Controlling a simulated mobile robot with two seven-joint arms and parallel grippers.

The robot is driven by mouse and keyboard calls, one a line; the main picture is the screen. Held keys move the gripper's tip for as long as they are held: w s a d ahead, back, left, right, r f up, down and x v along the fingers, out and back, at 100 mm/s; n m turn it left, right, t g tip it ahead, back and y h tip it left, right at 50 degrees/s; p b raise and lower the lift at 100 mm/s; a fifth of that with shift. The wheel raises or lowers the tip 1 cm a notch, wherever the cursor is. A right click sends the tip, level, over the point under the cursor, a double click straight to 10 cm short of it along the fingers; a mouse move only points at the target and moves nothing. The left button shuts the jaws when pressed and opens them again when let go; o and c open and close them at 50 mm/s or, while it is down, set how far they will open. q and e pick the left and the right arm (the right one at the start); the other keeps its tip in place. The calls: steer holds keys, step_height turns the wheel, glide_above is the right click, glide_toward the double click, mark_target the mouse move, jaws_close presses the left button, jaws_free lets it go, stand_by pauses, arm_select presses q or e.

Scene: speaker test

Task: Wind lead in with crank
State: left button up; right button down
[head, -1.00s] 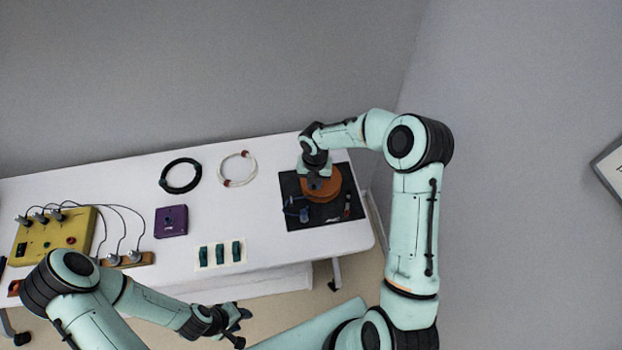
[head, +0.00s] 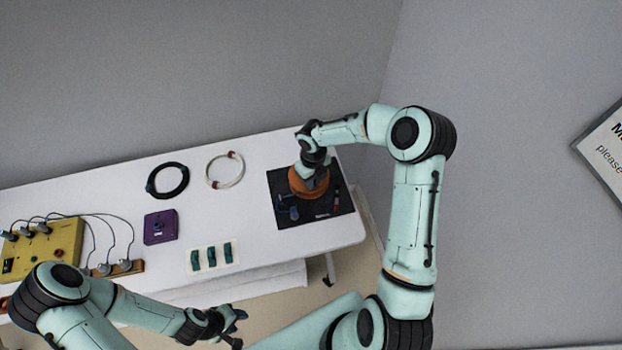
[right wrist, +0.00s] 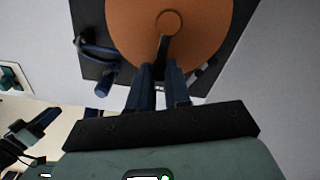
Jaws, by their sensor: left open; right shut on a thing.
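The orange reel (head: 299,188) lies on a black base plate (head: 319,217) at the right end of the table. It also fills the top of the right wrist view (right wrist: 126,28). A dark crank arm (right wrist: 162,48) runs from the reel's hub toward my fingers. My right gripper (right wrist: 160,78) is shut on the crank's handle, which is mostly hidden between the fingers. In the head view my right gripper (head: 311,178) covers part of the reel. A blue lead end (head: 288,210) lies on the plate left of the reel. My left gripper (head: 236,326) is open and empty before the table.
A black cable coil (head: 153,184) and a white coil (head: 211,177) lie at the back. A purple box (head: 159,227), a pale plate with green switches (head: 211,257) and a yellow box with leads (head: 62,240) stand left.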

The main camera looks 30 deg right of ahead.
steer(key=shift+d, duration=0.1)
stand_by(0.4)
steer(key=c, duration=1.1)
jaws_free()
step_height(320, 180, up, 14)
steer(key=shift+f, duration=0.25)
steer(key=shift+f, duration=0.1)
